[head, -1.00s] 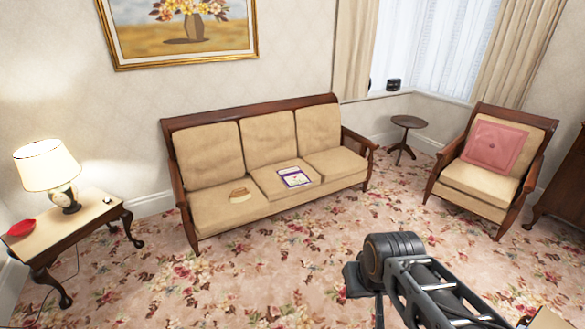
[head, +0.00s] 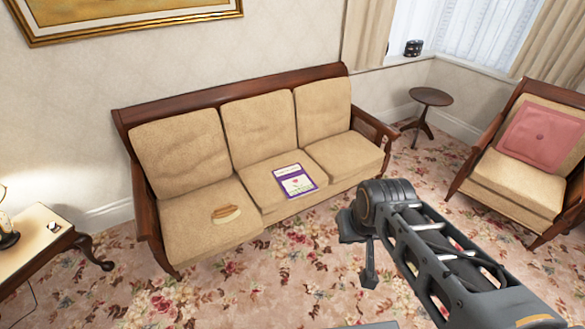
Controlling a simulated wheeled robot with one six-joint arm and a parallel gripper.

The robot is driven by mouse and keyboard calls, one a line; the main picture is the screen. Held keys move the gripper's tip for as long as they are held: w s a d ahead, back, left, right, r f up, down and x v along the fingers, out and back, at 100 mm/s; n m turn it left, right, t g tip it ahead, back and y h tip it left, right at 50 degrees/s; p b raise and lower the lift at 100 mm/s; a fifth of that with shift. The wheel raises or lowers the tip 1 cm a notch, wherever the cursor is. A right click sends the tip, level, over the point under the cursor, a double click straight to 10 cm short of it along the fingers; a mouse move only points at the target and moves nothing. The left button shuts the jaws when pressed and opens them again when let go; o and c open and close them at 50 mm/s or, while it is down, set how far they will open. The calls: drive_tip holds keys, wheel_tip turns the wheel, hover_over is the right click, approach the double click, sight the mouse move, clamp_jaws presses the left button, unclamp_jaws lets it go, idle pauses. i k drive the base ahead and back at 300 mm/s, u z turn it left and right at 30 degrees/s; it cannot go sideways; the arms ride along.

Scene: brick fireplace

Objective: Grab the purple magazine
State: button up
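The purple magazine (head: 295,181), with a purple border and a white cover, lies flat on the middle seat cushion of the beige sofa (head: 262,187). My arm reaches in from the lower right of the head view. My gripper (head: 368,262) is partly visible at the arm's end, pointing down over the carpet, to the right of and nearer than the magazine. It is apart from the magazine. Whether its fingers are open or shut cannot be made out.
A hot-dog-like item (head: 226,214) lies on the sofa's left cushion. A side table (head: 30,245) stands at left. A small round table (head: 431,97) and an armchair (head: 512,185) with a pink cushion (head: 541,138) stand at right. Floral carpet (head: 300,270) in front of the sofa is clear.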

sight(294, 180)
drive_tip(key=i, duration=0.2)
drive_tip(key=z, duration=1.3)
drive_tip(key=i, duration=2.75)
drive_tip(key=u, duration=4.7)
